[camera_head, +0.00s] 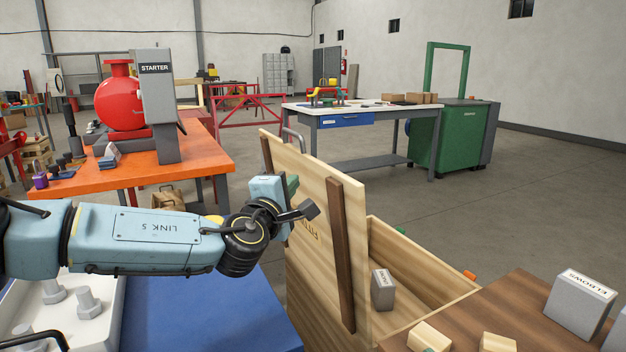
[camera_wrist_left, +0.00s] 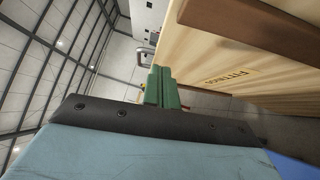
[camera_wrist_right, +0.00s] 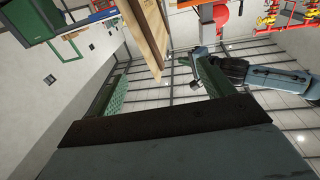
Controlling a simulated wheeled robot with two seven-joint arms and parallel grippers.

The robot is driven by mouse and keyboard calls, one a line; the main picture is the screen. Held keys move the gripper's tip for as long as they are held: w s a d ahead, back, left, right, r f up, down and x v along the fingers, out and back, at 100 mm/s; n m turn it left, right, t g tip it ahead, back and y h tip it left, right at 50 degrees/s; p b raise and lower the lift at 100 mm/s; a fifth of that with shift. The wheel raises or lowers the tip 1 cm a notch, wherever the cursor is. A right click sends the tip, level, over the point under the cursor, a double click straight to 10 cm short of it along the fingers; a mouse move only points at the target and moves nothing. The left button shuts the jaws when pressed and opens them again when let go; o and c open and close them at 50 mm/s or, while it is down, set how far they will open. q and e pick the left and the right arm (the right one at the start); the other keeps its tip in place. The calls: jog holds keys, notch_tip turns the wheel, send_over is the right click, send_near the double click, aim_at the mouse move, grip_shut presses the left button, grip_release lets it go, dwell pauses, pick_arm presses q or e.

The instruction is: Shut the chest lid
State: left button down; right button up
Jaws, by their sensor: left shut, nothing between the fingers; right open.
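The wooden chest (camera_head: 425,262) stands open at the lower middle of the head view. Its pale lid (camera_head: 322,275) stands raised at the chest's left side, with dark battens and an upside-down label. The lid also fills the upper right of the left wrist view (camera_wrist_left: 225,58) and shows in the right wrist view (camera_wrist_right: 147,38). My left gripper (camera_head: 291,188) is shut and empty beside the lid's labelled face; its green fingers are together in the left wrist view (camera_wrist_left: 160,88). I cannot tell whether it touches the lid. My right gripper (camera_wrist_right: 158,82) is open and empty, outside the head view.
A grey box (camera_head: 382,290) is inside the chest. A brown table (camera_head: 470,325) with a grey elbows box (camera_head: 581,303) and wooden blocks is at lower right. An orange bench (camera_head: 190,158) stands behind my left arm, and a blue surface (camera_head: 215,315) lies below it.

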aim_at(325, 168)
pick_arm(q)
jog(key=shift+w+d+r+b, duration=0.25)
jog(key=shift+w+d+b, duration=0.45)
jog(key=shift+w+d, duration=0.45)
jog(key=shift+w+d+r+b, duration=0.2)
jog(key=shift+w+d+b, duration=0.45)
jog(key=shift+w+d, duration=0.5)
pick_arm(e)
notch_tip(325, 168, up, 8)
jog(key=s+t+y, duration=0.2)
jog(key=t, duration=0.4)
jog(key=shift+s+a+f, duration=0.15)
jog(key=shift+s+a, duration=0.05)
jog(key=shift+s, duration=0.1)
pick_arm(q)
jog(key=shift+s+d, duration=0.1)
jog(key=shift+s, duration=0.05)
